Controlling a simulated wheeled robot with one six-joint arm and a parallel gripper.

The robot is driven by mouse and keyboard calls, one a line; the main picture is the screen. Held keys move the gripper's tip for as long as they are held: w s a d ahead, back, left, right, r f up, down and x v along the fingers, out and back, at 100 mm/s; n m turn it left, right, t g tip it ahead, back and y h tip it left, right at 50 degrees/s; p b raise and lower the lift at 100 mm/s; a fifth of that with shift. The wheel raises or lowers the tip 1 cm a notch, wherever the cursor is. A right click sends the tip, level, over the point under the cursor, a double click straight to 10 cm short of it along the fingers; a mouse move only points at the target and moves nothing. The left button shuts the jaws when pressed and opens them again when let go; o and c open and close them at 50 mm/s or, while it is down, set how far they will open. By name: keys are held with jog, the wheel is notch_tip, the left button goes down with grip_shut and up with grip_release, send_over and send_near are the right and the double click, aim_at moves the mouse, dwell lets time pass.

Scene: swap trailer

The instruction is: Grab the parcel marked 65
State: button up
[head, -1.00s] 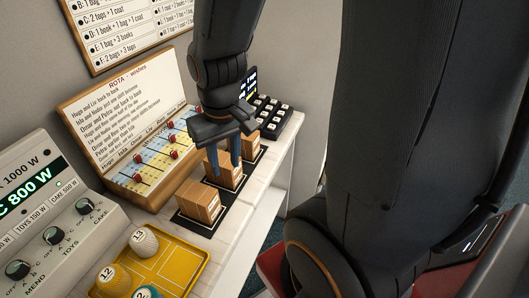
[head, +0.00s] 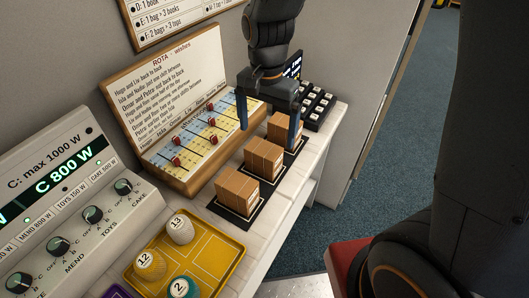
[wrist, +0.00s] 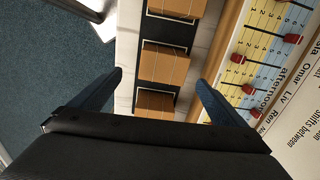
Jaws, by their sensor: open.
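Three brown cardboard parcels stand in a row on black mats on the white shelf: a near one (head: 237,190), a middle one (head: 263,156) and a far one (head: 284,128). I cannot read the number 65 on any of them. My gripper (head: 269,126) is open and empty, its two blue fingers pointing down around the far end of the row. In the wrist view my gripper (wrist: 160,79) has its fingertips on either side of the row. The middle parcel in that view (wrist: 163,65) lies between them, and another (wrist: 153,104) is partly hidden by my gripper.
A rota board (head: 177,105) with red sliders leans along the wall side. A black keypad (head: 316,104) stands beyond the parcels. Open floor lies right.

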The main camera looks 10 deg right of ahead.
aim_at(264, 148)
jog(key=shift+w+a+f, duration=0.1)
jog(key=shift+a+f, duration=0.05)
jog(key=shift+a, duration=0.3)
jog(key=shift+f+m, duration=0.3)
jog(key=shift+f+p, duration=1.15)
jog(key=shift+f, duration=2.4)
jog(key=c, duration=1.2)
